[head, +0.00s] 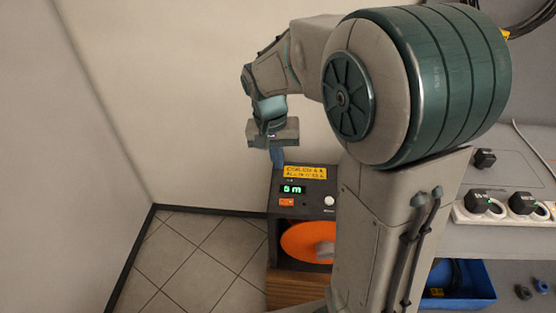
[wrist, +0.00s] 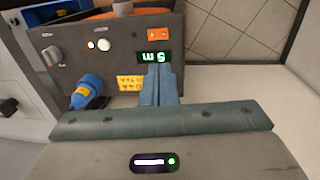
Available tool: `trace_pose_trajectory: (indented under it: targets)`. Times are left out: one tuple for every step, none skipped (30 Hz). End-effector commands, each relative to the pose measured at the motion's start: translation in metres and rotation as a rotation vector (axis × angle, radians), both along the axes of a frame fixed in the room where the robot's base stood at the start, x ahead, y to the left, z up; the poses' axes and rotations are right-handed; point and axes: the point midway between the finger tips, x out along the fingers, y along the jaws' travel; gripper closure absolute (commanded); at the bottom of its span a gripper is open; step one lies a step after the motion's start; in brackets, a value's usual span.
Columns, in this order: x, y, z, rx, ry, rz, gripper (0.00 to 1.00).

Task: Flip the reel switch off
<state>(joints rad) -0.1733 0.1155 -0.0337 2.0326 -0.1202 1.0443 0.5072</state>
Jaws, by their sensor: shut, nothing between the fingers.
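The reel unit is a dark box (head: 318,180) with an orange reel (head: 306,241) in its lower opening. An orange switch (head: 286,201) sits on its face below a green lit display (head: 292,189); the switch also shows in the wrist view (wrist: 158,34). I cannot tell the switch's position. My gripper (head: 277,158) is shut and empty, pointing down at the unit's top edge by the yellow label. In the wrist view its blue fingers (wrist: 158,72) end just short of the display, apart from the switch, and hide part of the face.
A white button (wrist: 103,45) and a small glowing light sit beside the display. A blue plug (wrist: 87,88) sticks out near the label. In the head view, black plugs (head: 478,202) sit in a white strip at the right, above a blue bin (head: 456,284). Walls stand behind and left.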

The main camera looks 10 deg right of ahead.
Motion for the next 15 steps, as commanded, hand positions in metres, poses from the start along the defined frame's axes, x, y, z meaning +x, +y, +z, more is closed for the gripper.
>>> trace_pose_trajectory:
  targets:
    - [0.0001,-0.0001,-0.0001,0.0,0.0,0.0,1.0]
    - [0.0001,-0.0001,-0.0001,0.0,0.0,0.0,1.0]
    - [0.0,-0.0002,0.0001,0.0,0.0,0.0,1.0]
    - [0.0001,-0.0003,0.0006,0.0,0.0,0.0,1.0]
    - [0.0002,-0.0004,0.0014,0.0,0.001,0.0,1.0]
    - [0.0004,-0.001,0.0026,0.001,0.002,-0.001,1.0]
    - [0.0006,-0.0015,0.0036,0.001,0.003,-0.001,1.0]
    - [0.0005,-0.002,0.0047,0.001,0.004,-0.001,1.0]
    - [0.0007,-0.0025,0.0062,0.002,0.004,-0.001,1.0]
    - [0.0006,-0.0035,0.0071,0.003,0.005,-0.002,1.0]
    - [0.0005,-0.0045,0.0076,0.002,0.007,-0.002,1.0]
    - [0.0007,-0.0056,0.0082,0.002,0.007,-0.003,1.0]
    - [0.0006,-0.0066,0.0085,0.003,0.008,-0.003,1.0]
    - [0.0006,-0.0079,0.0087,0.003,0.008,-0.005,1.0]
    - [0.0002,-0.009,0.0086,0.001,0.009,-0.005,1.0]
